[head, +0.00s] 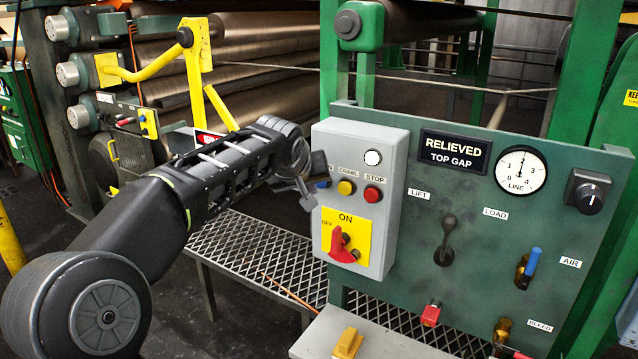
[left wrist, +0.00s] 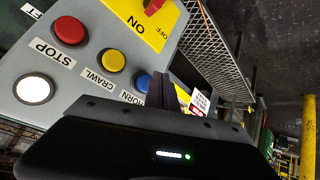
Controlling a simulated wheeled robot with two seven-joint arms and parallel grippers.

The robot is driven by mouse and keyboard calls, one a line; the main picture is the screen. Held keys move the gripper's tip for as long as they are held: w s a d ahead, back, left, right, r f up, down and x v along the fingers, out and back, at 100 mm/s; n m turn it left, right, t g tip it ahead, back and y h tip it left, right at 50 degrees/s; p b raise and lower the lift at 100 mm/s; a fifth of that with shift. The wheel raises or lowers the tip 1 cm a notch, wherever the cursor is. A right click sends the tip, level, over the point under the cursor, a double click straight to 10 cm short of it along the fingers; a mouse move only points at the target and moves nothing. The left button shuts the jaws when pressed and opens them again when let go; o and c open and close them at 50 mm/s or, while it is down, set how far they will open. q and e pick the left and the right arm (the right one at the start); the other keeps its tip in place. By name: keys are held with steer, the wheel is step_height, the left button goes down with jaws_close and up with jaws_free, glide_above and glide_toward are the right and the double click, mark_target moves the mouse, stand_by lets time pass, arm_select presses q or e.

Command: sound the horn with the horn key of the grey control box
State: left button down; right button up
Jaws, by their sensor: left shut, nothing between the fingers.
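The grey control box (head: 389,125) stands on the green panel, with a white lamp, a yellow CRAWL key (head: 346,187), a red STOP key (head: 373,194) and a blue HORN key (head: 322,184) in a row. My left gripper (head: 307,199) is shut and empty at the box's left edge, just beside the horn key, and hides most of the HORN label in the head view. In the left wrist view the horn key (left wrist: 142,82) shows next to the dark fingers (left wrist: 165,88). I cannot tell whether they touch it. My right gripper is not in view.
Below the keys is a red rotary switch (head: 341,244) on a yellow ON/OFF plate. The green panel (head: 480,230) carries a gauge (head: 520,171), a RELIEVED TOP GAP sign (head: 454,154) and several levers. A mesh platform (head: 260,260) lies below. Large rollers stand behind.

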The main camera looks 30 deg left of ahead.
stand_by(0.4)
arm_select(q)
steer(key=shift+w, duration=0.45)
steer(key=shift+w+p, duration=0.35)
steer(key=shift+w, duration=0.15)
stand_by(0.6)
steer(key=shift+s, duration=0.1)
steer(key=shift+s+b, duration=0.7)
steer(key=shift+s, duration=0.15)
steer(key=shift+s+b, duration=1.5)
steer(key=shift+s, duration=1)
